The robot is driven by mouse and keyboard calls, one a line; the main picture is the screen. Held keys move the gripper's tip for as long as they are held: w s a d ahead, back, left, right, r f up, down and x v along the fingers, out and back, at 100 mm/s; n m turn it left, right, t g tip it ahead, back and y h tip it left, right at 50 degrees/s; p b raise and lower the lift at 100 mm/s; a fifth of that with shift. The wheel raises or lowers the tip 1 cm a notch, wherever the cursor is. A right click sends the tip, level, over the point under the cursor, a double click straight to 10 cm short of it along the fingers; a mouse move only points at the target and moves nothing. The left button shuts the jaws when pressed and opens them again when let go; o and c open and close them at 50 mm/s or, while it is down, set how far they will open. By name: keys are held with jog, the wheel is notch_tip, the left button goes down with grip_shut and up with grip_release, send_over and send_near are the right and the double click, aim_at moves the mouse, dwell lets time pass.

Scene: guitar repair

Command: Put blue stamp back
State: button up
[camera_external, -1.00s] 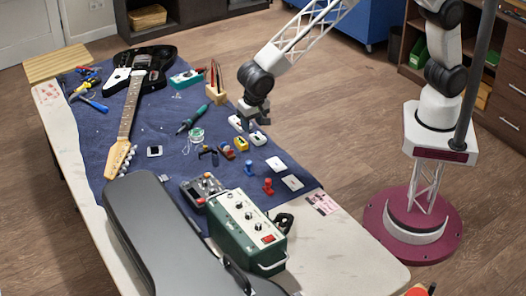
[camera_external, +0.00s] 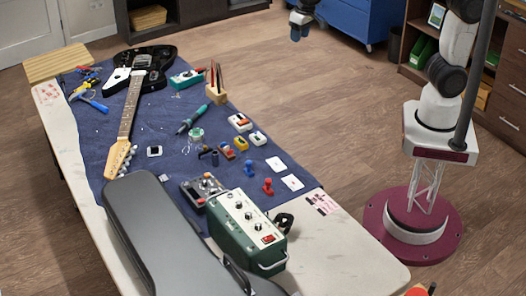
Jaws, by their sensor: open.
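The blue stamp (camera_external: 249,168) stands upright on the dark blue mat (camera_external: 175,160), near its right edge. A red stamp (camera_external: 267,187) stands just in front of it. Two white cards lie to the right of the stamps, one farther back (camera_external: 276,164) and one nearer (camera_external: 292,182). My gripper (camera_external: 297,34) is at the top of the picture, beyond the table's right side and far from the stamps. It is open, with nothing seen in it. Most of the arm above it is out of frame.
A green amplifier (camera_external: 246,230), a pedal box (camera_external: 203,188) and a black guitar case (camera_external: 165,235) fill the near table. A guitar (camera_external: 130,110) and a wooden tool holder (camera_external: 216,93) are farther back.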

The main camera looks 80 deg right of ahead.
jog(key=s+d+n, duration=0.2)
jog(key=s+d, duration=0.9)
jog(key=s, duration=0.4)
jog(key=s+d+n+t, duration=0.1)
jog(key=s+d+n, duration=0.1)
jog(key=s+d, duration=1)
jog(key=shift+s+r+n, duration=0.35)
jog(key=shift+s+n, duration=0.05)
jog(key=shift+s, duration=1.85)
